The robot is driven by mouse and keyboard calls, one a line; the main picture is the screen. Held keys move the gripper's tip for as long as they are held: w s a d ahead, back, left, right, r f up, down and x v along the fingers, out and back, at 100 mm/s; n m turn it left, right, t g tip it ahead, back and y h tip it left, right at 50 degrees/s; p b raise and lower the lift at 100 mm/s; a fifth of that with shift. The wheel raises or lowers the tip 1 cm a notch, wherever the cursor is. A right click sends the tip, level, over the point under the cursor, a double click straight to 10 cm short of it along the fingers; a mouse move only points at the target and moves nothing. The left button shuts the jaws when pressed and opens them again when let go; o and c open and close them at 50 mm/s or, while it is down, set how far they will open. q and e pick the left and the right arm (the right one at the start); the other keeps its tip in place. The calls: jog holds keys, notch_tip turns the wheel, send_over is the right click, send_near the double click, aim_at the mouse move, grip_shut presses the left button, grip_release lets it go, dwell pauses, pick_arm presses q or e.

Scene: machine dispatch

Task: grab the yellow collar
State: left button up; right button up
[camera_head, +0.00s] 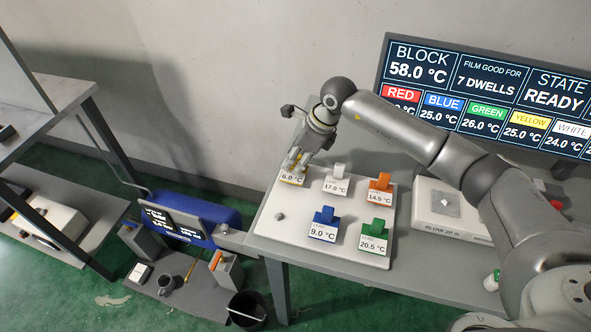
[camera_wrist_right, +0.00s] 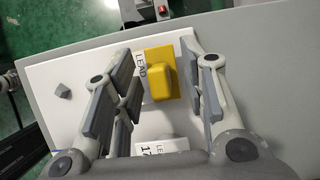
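The yellow collar (camera_wrist_right: 162,78), a yellow block with a white tag marked LEAD, sits on the white board (camera_wrist_right: 65,120) between the fingers of my right gripper (camera_wrist_right: 157,97) in the wrist view. The fingers are open, with a gap on both sides of the block. In the head view my right gripper (camera_head: 298,160) reaches down over the collar's tag (camera_head: 292,177), which reads 6.0 °C, and hides most of the yellow. My left gripper is not in view.
On the board stand a white collar (camera_head: 336,183), an orange one (camera_head: 380,187), a blue one (camera_head: 323,222) and a green one (camera_head: 374,236). A small grey piece (camera_head: 280,216) lies at the board's left. A display screen (camera_head: 490,90) stands behind on the right.

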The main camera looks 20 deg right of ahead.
grip_shut()
jog(key=shift+r, duration=0.1)
